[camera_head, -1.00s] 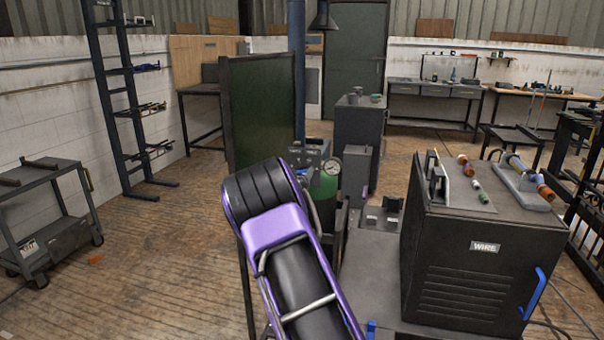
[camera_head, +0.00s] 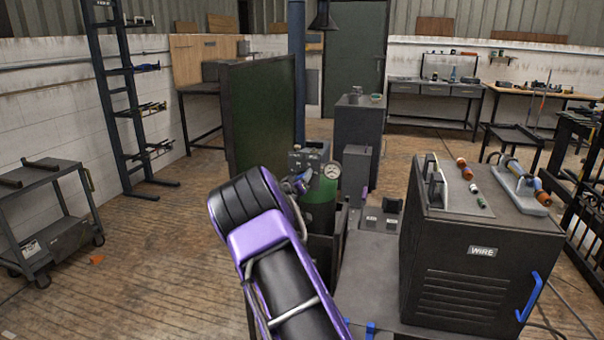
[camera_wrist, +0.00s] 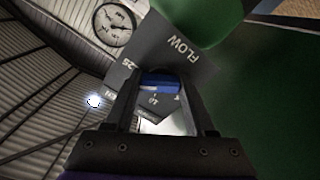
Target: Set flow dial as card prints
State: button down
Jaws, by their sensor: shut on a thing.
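In the wrist view, my gripper (camera_wrist: 160,84) is shut on the blue knob (camera_wrist: 160,82) of the flow dial. The grey dial plate (camera_wrist: 180,50) reads FLOW and appears tilted, with small numbers partly hidden by my fingers. A round white gauge (camera_wrist: 108,22) is at upper left. In the head view, the gauge (camera_head: 331,171) and the grey dial box (camera_head: 306,158) sit above a green cylinder (camera_head: 319,207). My gripper (camera_head: 297,183) is in front of the box there, partly hidden by my purple arm. I cannot make out a printed card or the dial's exact setting.
A dark cabinet marked WIRE (camera_head: 482,265) stands close on the right, with a blue handle (camera_head: 532,293). A dark green screen (camera_head: 260,115) stands behind my arm at left. A grey cart (camera_head: 45,215) is at far left. Open wooden floor lies between cart and screen.

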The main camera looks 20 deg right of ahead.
jog(key=n+p, duration=0.1)
jog(key=n, duration=0.5)
jog(key=shift+a+p, duration=0.1)
jog(key=shift+p, duration=0.25)
dwell(0.4)
jog(key=shift+c, duration=1.2)
grip_release()
jog(key=v, duration=1.7)
jog(key=shift+s, duration=0.2)
jog(key=shift+a, duration=0.15)
